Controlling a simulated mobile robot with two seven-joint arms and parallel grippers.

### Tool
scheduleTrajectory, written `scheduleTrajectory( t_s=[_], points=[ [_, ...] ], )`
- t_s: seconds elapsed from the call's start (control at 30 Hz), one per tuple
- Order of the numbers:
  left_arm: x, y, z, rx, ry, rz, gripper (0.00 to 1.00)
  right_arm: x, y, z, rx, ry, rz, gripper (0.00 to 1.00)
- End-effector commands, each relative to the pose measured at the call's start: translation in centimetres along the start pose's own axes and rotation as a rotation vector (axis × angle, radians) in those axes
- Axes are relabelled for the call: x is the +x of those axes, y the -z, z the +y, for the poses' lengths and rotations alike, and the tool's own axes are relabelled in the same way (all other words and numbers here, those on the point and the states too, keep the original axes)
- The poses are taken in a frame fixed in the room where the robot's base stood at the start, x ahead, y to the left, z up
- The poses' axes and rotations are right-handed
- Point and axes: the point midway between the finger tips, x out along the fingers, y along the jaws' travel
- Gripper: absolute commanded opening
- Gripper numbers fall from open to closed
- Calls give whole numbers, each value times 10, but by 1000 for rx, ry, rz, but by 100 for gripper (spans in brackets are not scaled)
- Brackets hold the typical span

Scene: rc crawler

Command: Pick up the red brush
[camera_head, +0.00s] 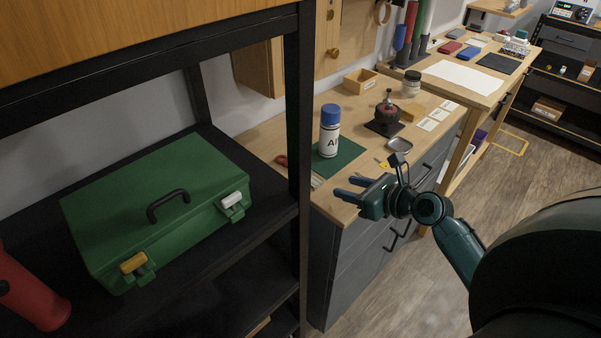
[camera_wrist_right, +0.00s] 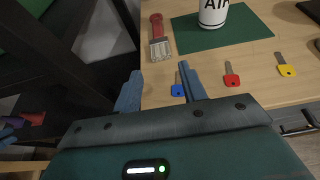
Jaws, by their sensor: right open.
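The red brush (camera_wrist_right: 156,28) lies on the wooden bench at the top middle of the right wrist view. It has a red handle pointing away and pale bristles toward my gripper. In the head view a red piece that looks like its handle (camera_head: 281,160) shows beside the black shelf post, which hides the rest. My right gripper (camera_head: 347,186) is open and empty at the bench's near edge. In the right wrist view its fingertips (camera_wrist_right: 159,69) are apart, with the bristles just beyond the gap between them.
A green mat (camera_wrist_right: 226,30) with a white, blue-capped can (camera_head: 330,131) lies beside the brush. Blue (camera_wrist_right: 178,88), red (camera_wrist_right: 231,75) and yellow (camera_wrist_right: 286,68) keys lie near the bench edge. A black shelf post (camera_head: 299,180) and a green toolbox (camera_head: 155,205) stand left.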

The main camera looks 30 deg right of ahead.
Motion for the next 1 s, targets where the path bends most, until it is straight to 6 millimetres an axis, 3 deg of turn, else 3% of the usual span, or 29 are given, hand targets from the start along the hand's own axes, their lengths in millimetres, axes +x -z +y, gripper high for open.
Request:
scheduleTrajectory(
  t_s=[0.3,0.53,0.8,1.0],
  points=[
    [2,0,2,-4,-4,8,36,58,0,1,-3,-1,0,42],
    [2,4,3,-2,-5,18,36,74,0,1,-5,-1,1,42],
    [5,2,1,10,-8,21,36,113,-2,2,-6,-1,0,42],
    [4,3,1,14,-11,26,36,120,-2,2,-6,-1,2,42]
  ],
)
